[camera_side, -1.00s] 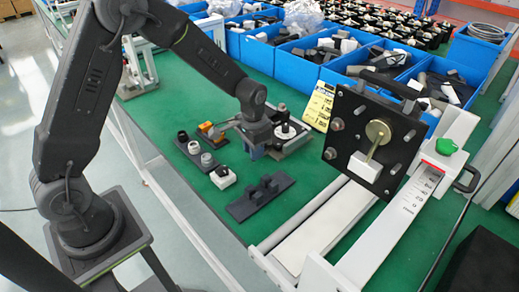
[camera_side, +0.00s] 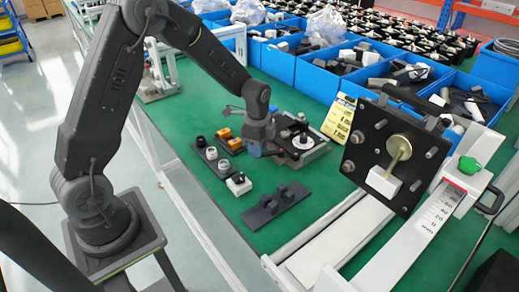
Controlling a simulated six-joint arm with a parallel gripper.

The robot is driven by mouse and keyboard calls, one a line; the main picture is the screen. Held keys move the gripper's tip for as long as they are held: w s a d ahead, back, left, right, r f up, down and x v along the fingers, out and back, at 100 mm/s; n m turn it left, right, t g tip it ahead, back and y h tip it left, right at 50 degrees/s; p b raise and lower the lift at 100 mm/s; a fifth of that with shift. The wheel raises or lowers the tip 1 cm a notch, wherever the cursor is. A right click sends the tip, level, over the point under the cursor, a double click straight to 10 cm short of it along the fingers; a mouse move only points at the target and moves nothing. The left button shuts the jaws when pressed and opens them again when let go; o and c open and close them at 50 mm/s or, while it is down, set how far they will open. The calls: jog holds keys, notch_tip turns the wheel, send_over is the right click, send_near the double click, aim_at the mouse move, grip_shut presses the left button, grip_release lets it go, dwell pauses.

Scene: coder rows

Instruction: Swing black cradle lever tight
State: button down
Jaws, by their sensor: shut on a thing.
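My gripper (camera_side: 262,149) is at the left side of this fixture, low over the table, pointing down. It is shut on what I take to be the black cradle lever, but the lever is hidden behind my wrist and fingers. A blue part shows low at the fingers. I cannot tell the lever's angle.
Left of the gripper stand a dark strip with round knobs (camera_side: 211,153) and an orange block (camera_side: 227,136). In front lie a white block (camera_side: 239,184) and a dark bracket (camera_side: 277,204). A black upright panel (camera_side: 392,150) stands right. Blue bins (camera_side: 343,75) line the back.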

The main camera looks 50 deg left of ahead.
jog(key=shift+w+a+m, duration=0.2)
jog(key=shift+a+m, duration=0.15)
jog(key=shift+m, duration=0.25)
jog(key=c, duration=0.9)
grip_release()
jog(key=shift+c, duration=0.2)
notch_tip(320, 180, up, 14)
